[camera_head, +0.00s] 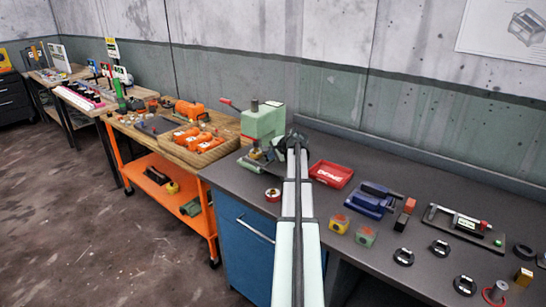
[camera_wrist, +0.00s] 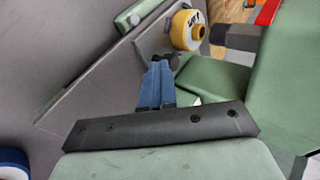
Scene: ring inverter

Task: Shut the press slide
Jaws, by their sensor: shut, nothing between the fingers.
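The green press (camera_head: 264,122) stands at the left end of the dark bench, with a red-tipped lever sticking out to its left. A low plate (camera_head: 257,163), which looks like its slide, juts out at its foot. In the wrist view, a grey plate (camera_wrist: 150,42) with a green edge bar (camera_wrist: 132,15) carries a yellow ring-shaped part (camera_wrist: 187,30) with a white label. My gripper (camera_wrist: 160,66) is shut and empty, its blue fingertips close to the grey plate; I cannot tell whether they touch. In the head view, my arm hides the gripper and part of the press.
A red tray (camera_head: 331,174), a blue vise-like tool (camera_head: 373,200) and small blocks stand to the right of my arm. A roll with a red label (camera_head: 273,195) lies in front of the press. A wooden workbench (camera_head: 215,145) with orange parts adjoins at the left.

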